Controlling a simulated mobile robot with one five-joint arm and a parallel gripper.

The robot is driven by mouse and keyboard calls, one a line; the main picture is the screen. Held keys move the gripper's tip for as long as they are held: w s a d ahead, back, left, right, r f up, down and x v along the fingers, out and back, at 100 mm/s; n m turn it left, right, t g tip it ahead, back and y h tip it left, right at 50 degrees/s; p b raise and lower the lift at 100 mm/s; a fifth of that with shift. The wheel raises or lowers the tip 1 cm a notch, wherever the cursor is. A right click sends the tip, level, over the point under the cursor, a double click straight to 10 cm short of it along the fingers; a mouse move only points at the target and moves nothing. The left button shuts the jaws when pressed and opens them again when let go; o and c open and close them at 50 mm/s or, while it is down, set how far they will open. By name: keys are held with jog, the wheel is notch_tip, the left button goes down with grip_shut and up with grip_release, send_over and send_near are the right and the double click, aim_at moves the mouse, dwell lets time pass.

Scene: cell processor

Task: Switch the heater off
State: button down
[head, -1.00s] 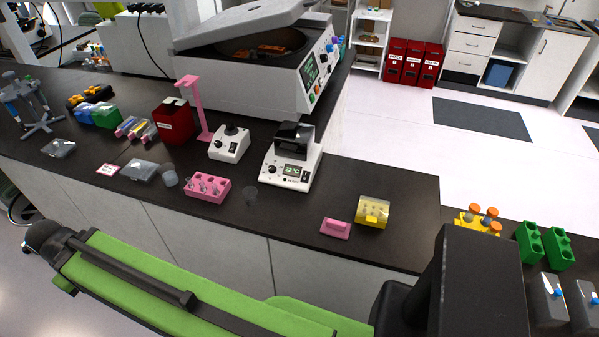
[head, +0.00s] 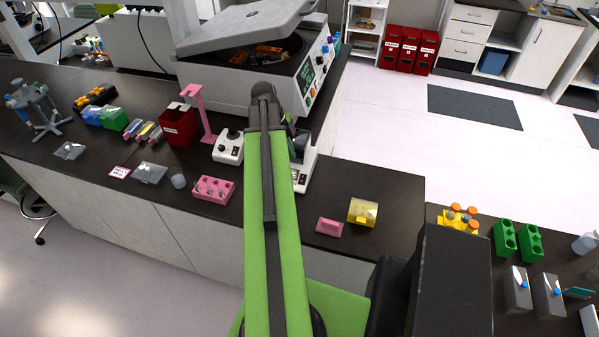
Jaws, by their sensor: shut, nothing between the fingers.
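The heater, a white block device (head: 310,164) with a dark raised lid, stands on the dark bench just right of my green arm. The arm hides its left part, and its knob and most of its display cannot be made out. My arm reaches out over the bench, its dark end joint in front of the large open-lidded machine. My gripper does not show; it is beyond or behind the arm. I cannot tell whether anything touches the heater.
A small white device (head: 229,147) with a dark knob stands left of the arm. A pink rack (head: 213,189), a pink stand (head: 199,110) and a red box (head: 178,126) are near it. The big centrifuge-like machine (head: 312,78) is behind. A pink block (head: 329,227) and yellow rack (head: 363,212) lie right.

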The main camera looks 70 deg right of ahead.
jog(key=shift+f, duration=0.1)
jog(key=b, duration=1.3)
send_near(302, 183)
jog(key=x, duration=0.6)
jog(key=shift+d+f+b, duration=0.15)
jog(key=shift+f+b, duration=0.05)
jog(key=shift+b, duration=0.15)
jog(key=shift+r, duration=0.1)
